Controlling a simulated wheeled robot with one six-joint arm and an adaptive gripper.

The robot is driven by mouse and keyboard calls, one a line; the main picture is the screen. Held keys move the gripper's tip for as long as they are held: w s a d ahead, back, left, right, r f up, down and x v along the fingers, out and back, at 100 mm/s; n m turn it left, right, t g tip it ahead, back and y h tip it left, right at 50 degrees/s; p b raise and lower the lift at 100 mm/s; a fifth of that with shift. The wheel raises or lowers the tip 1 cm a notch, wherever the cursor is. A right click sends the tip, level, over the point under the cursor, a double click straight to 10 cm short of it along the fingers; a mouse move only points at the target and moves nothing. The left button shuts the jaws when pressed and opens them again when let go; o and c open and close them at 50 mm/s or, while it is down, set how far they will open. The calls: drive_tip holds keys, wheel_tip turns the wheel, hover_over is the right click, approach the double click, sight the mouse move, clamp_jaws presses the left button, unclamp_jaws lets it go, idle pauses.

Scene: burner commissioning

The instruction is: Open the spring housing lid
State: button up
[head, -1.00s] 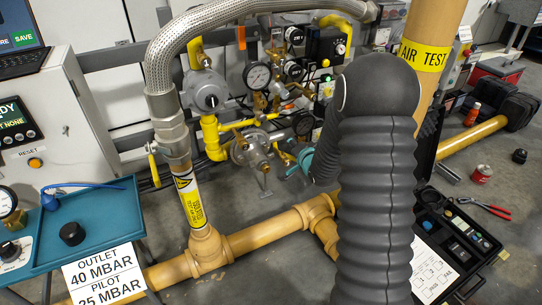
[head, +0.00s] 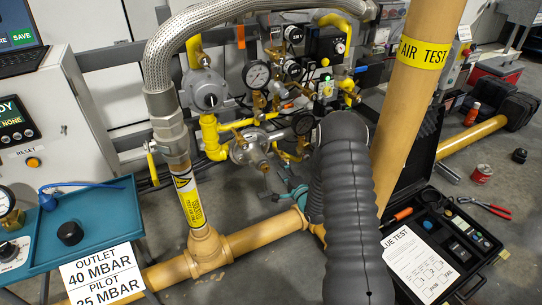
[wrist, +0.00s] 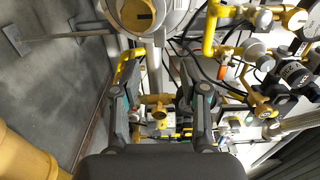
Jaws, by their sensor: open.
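A grey round regulator body (head: 205,90) sits on the yellow pipework at the back, and a second grey regulator (head: 250,147) sits lower, right of the yellow elbow. I cannot tell for sure which part is the spring housing lid. In the wrist view, a grey round casing with a yellow part (wrist: 140,14) shows at the top edge. My gripper (wrist: 160,62) is open, with one dark finger on each side and nothing held. A brass fitting (wrist: 157,108) shows between the fingers, seemingly beyond them. In the head view my arm hides most of the gripper.
Gauges (head: 257,76) and valves crowd the right of the regulators. A braided hose (head: 250,25) arches over them. The yellow AIR TEST pipe (head: 405,120) stands right of my arm. A teal tray (head: 105,215) with a black cap (head: 70,233) is at left. An open case (head: 470,262) lies at right.

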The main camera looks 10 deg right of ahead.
sight(272, 156)
drive_tip(key=x, duration=1)
drive_tip(key=shift+f, duration=0.1)
drive_tip(key=shift+c, duration=0.3)
clamp_jaws()
